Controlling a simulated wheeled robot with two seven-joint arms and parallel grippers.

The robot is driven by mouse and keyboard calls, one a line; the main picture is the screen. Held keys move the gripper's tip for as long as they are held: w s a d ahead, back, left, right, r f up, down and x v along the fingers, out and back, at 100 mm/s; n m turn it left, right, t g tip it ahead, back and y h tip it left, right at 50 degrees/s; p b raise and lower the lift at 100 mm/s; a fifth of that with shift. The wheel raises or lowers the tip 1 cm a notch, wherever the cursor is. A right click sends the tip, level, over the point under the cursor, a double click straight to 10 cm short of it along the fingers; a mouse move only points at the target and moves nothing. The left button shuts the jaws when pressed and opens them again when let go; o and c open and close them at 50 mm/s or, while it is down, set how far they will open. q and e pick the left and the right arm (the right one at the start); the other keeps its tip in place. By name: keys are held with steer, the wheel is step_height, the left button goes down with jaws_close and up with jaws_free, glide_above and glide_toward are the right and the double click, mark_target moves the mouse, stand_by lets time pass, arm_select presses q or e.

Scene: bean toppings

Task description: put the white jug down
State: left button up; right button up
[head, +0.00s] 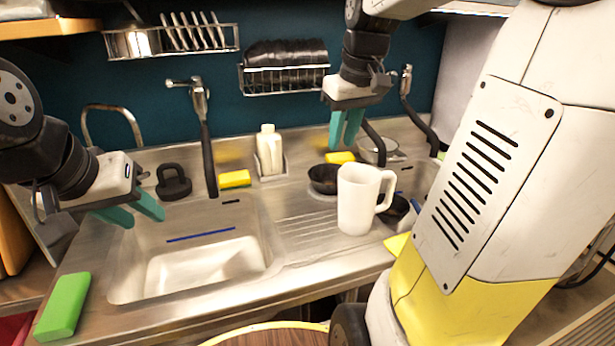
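The white jug (357,205) stands upright, apparently on the metal drainboard (300,232) right of the sink basin, with its handle facing right. My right gripper (343,142) is above and behind the jug, with its teal fingers pointing down and a gap between them. It is apart from the jug and holds nothing. My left gripper (138,214) is over the left edge of the sink, its teal fingers spread and empty.
A sink basin (200,262) lies to the left. A black bowl (323,179) and a white bottle (269,150) stand behind the jug. Yellow sponges (235,179) and a green block (63,306) lie around. My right arm blocks the right side.

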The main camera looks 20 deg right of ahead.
steer(key=s+a+f+m+t+y, duration=0.1)
steer(key=s+a+f+m+t, duration=0.1)
steer(key=s+a, duration=0.7)
steer(key=s+f+t, duration=0.1)
steer(key=s, duration=0.2)
steer(key=shift+f+y, duration=0.3)
steer(key=shift+f, duration=0.1)
steer(key=shift+s, duration=0.1)
